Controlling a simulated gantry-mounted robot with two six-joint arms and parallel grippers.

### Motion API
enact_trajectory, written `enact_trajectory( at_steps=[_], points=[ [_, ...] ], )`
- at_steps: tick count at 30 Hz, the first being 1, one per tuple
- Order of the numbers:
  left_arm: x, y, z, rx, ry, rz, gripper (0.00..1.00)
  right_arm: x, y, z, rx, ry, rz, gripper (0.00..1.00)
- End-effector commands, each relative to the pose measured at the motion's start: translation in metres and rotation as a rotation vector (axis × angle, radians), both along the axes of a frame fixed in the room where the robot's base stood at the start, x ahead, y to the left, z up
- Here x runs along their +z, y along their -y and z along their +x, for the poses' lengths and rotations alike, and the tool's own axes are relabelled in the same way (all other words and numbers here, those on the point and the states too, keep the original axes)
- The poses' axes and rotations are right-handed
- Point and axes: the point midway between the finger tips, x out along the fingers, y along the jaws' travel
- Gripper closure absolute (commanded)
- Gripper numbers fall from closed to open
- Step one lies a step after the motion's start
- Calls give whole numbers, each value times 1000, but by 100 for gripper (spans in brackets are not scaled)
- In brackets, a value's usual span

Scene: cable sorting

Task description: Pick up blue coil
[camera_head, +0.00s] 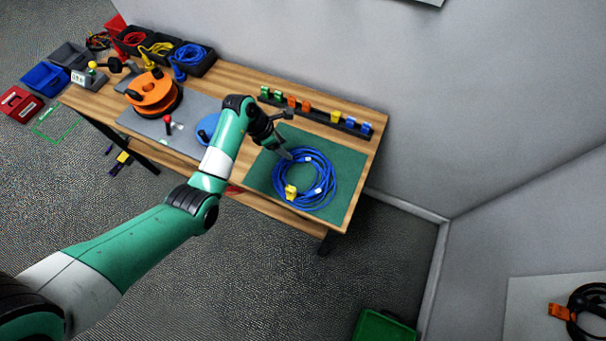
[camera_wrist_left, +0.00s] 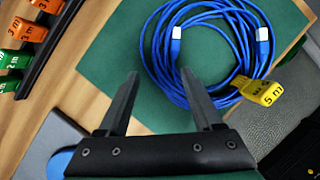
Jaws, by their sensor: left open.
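The blue coil (camera_head: 325,180) is a loosely wound cable with a yellow tag (camera_head: 291,192). It lies on the green mat (camera_head: 262,178) at the right end of the workbench. In the left wrist view the coil (camera_wrist_left: 240,50) shows two pale connectors, and its yellow tag (camera_wrist_left: 268,93) reads 5 m. My left gripper (camera_head: 286,155) is at the coil's upper left edge in the head view. My right gripper is not seen.
A black rail with coloured clips (camera_head: 335,118) runs along the bench's back edge. An orange reel (camera_head: 153,92) and black bins of cables (camera_head: 195,58) stand to the left. Red and blue bins (camera_head: 45,78) are beyond the bench's left end. A wall is behind.

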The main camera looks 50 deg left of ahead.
Motion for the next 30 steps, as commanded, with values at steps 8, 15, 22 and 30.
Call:
enact_trajectory(
  at_steps=[8,15,22,30],
  points=[
    [-17,4,7,-2,1,0,33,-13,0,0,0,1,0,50],
    [-50,12,22,-1,1,2,33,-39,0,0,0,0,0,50],
    [-50,12,24,0,2,2,33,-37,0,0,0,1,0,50],
    [-50,12,23,0,2,2,76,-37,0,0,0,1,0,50]
  ],
)
